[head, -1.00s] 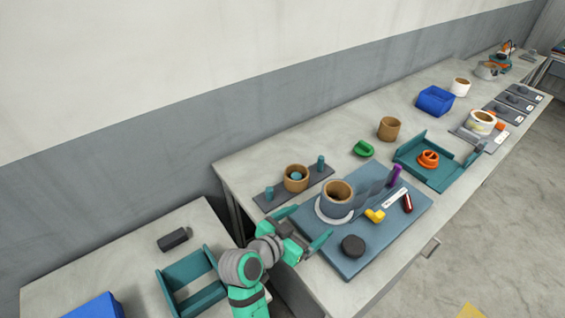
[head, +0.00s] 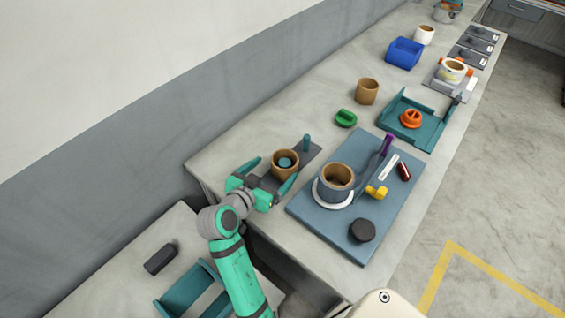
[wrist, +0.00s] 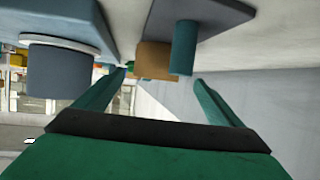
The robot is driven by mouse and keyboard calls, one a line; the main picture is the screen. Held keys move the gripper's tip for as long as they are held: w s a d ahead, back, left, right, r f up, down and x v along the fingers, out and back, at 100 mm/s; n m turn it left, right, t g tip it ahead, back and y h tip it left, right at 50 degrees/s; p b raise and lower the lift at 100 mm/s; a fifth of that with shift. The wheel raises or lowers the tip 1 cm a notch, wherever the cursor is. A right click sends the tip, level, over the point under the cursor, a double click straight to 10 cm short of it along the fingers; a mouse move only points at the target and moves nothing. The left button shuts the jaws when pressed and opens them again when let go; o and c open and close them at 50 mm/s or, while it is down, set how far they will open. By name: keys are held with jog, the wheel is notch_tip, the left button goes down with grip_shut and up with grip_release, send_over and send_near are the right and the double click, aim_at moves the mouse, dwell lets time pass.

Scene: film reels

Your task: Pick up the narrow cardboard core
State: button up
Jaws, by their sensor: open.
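A second brown core (head: 367,92) stands free farther back; I cannot tell by width which is the narrow one. My gripper (head: 277,168) is open and empty at the near left end of the rack, its fingers pointing toward the first core. In the wrist view, that core (wrist: 153,62) shows ahead between the fingertips (wrist: 160,82), apart from them. A teal peg (wrist: 184,48) stands in front and hides part of it.
Beside my gripper, a blue mat (head: 310,215) holds a dark-wrapped reel (head: 337,184) on a white ring, a black puck (head: 362,231) and small tools. A table gap lies left.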

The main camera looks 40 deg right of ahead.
aim_at(285, 162)
jog(key=x, duration=0.6)
jog(key=shift+s+d, duration=0.25)
jog(key=shift+s, duration=0.05)
jog(key=shift+w+d+f, duration=0.2)
jog(key=shift+d, duration=0.2)
jog(key=shift+s+d, duration=0.1)
jog(key=c, duration=1.1)
